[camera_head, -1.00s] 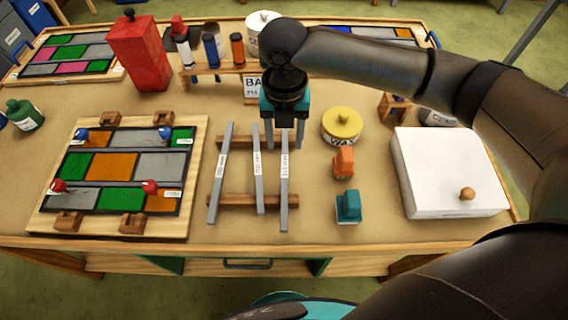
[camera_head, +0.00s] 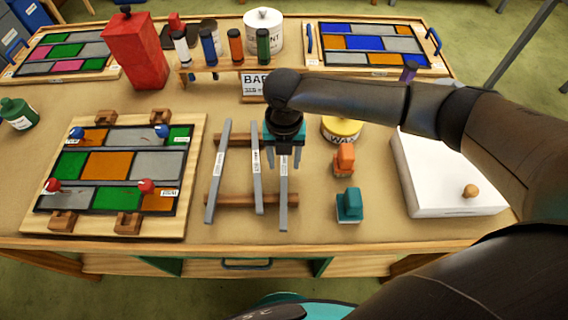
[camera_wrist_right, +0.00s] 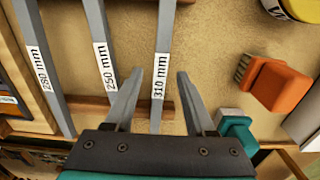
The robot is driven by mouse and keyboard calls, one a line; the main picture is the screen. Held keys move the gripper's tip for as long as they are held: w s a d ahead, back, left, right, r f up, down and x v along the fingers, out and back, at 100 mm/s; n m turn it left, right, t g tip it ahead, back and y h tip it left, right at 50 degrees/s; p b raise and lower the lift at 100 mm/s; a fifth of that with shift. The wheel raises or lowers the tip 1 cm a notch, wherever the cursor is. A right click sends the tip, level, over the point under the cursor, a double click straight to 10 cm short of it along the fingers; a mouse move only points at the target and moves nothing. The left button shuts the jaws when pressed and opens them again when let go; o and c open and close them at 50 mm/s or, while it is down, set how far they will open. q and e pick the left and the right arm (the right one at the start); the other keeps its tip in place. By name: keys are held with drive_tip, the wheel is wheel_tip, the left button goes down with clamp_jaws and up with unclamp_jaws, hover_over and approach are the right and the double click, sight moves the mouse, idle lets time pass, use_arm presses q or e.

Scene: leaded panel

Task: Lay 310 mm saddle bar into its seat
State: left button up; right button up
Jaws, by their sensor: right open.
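The 310 mm saddle bar (camera_head: 284,199) is the rightmost of three grey bars lying across two wooden strips; its label reads in the right wrist view (camera_wrist_right: 162,70). My right gripper (camera_head: 285,165) is over this bar, and in the wrist view its open fingers (camera_wrist_right: 155,95) stand on either side of it, apart from it. The 250 mm bar (camera_wrist_right: 101,40) and the 280 mm bar (camera_wrist_right: 42,60) lie to its left. The leaded panel (camera_head: 120,165) lies on a wooden board at the left, with blue and red knobs on it. My left gripper is not in view.
An orange brush (camera_head: 344,160) and a teal block (camera_head: 349,206) stand right of the bars. A yellow wax tin (camera_head: 341,130) is partly behind my arm. A white box (camera_head: 445,190) is at right. A tube rack (camera_head: 225,75) stands at the back.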

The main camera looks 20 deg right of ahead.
drive_tip(key=shift+c, duration=0.3)
clamp_jaws()
drive_tip(key=shift+w+r, duration=0.1)
drive_tip(key=shift+r, duration=0.05)
idle(0.8)
